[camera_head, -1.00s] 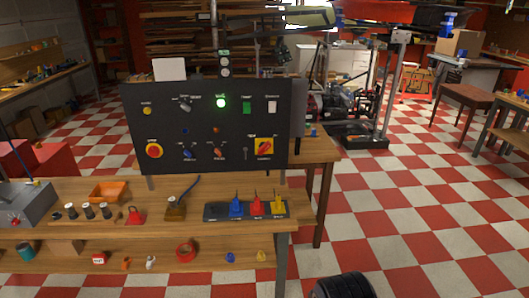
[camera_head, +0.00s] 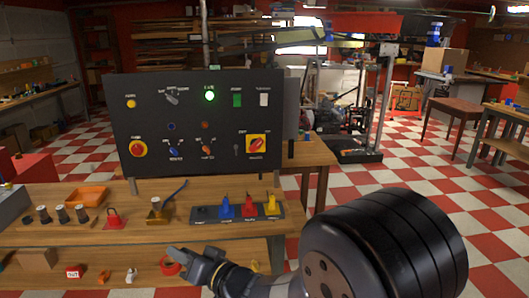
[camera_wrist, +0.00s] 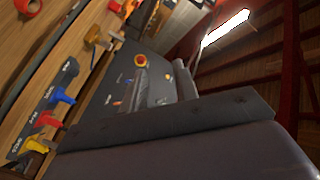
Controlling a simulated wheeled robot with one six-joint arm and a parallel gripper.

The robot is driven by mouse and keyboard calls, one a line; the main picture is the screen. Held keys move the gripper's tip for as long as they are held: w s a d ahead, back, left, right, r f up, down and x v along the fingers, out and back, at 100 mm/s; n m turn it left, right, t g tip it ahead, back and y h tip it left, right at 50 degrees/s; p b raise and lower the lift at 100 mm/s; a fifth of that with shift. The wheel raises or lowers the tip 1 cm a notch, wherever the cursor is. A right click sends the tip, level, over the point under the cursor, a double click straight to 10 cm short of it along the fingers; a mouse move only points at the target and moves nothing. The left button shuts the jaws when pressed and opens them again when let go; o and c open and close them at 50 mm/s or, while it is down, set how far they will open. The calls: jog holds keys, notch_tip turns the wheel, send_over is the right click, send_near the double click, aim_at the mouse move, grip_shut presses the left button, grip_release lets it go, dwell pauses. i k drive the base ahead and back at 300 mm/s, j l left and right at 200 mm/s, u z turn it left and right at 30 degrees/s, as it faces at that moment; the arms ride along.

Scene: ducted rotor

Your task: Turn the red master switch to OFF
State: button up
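The red master switch (camera_head: 257,144) is a red rotary handle on a yellow plate at the lower right of the black control panel (camera_head: 150,112). Its handle looks slanted; the small labels are too blurred to read. My gripper (camera_head: 190,262) is low in front of the bench, below and left of the switch, and touches nothing that I can see. In the wrist view its dark fingers (camera_wrist: 165,115) fill the middle and hide part of the panel; I cannot make out the switch there. Whether the fingers are apart is unclear.
A red button on yellow (camera_head: 138,149) sits at the panel's lower left. A green lamp (camera_head: 210,96) glows above. Space before the panel looks clear.

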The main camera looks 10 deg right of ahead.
aim_at(256, 143)
jog(key=i+j+z, duration=0.1)
jog(key=z, duration=0.4)
jog(key=i+j+z, duration=0.15)
jog(key=z, duration=0.3)
jog(key=i+j+z, duration=0.1)
jog(key=j+z, duration=0.15)
jog(key=z, duration=0.25)
jog(key=i+j+z, duration=0.1)
jog(key=j, duration=0.45)
jog(key=i+j+z, duration=0.15)
jog(key=j, duration=0.45)
jog(key=j+z, duration=0.1)
jog(key=j, duration=0.45)
jog(key=i+j, duration=0.05)
